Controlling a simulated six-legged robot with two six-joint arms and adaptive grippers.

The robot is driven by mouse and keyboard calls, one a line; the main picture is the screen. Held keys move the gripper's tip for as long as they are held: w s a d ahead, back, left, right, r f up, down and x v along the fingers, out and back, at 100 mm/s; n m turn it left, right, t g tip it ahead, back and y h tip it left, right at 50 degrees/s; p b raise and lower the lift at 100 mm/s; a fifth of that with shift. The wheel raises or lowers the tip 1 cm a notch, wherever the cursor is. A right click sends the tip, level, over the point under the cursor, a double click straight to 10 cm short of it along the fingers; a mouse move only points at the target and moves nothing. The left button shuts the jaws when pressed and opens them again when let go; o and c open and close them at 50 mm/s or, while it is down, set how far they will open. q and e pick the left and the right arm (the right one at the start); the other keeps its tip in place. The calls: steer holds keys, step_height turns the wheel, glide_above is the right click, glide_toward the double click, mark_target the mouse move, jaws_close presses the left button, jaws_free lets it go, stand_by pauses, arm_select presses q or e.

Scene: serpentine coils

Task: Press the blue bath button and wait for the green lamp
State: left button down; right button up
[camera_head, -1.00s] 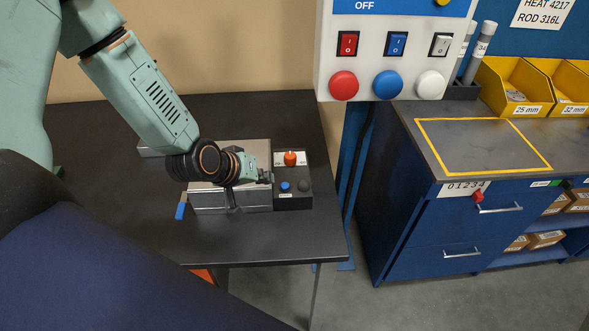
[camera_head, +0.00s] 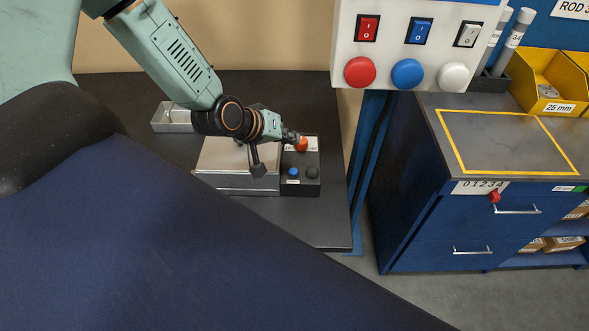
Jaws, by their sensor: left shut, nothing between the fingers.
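A small black control box (camera_head: 302,184) stands on the dark table, at the right side of a metal bath unit (camera_head: 237,168). On its top are a small blue button (camera_head: 293,172) and, to its right, a dark round cap (camera_head: 312,172), perhaps the lamp, showing no green. An orange knob (camera_head: 302,145) sits behind them. My left gripper (camera_head: 293,137) is shut and empty. Its tips are by the orange knob, behind the blue button and apart from it; whether they touch the knob I cannot tell. My right gripper is not in view.
A white panel with a large red button (camera_head: 360,72), blue button (camera_head: 407,73) and white button (camera_head: 452,76) hangs on a blue post (camera_head: 370,150). A blue cabinet (camera_head: 420,222) with a yellow-outlined top stands at right. A metal tray (camera_head: 172,120) lies behind the bath.

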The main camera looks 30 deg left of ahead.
arm_select(q)
steer(key=b, duration=0.5)
glide_above(291, 172)
steer(key=f, duration=0.5)
steer(key=shift+s+f, duration=0.1)
steer(key=shift+s, duration=0.25)
steer(key=f+b, duration=0.1)
steer(key=w+f+b, duration=0.1)
steer(key=f, duration=0.1)
steer(key=shift+f, duration=0.1)
steer(key=shift+f+b, duration=0.25)
steer(key=shift+b, duration=0.15)
steer(key=shift+s+f, duration=0.1)
steer(key=shift+s, duration=0.3)
steer(key=shift+w, duration=0.35)
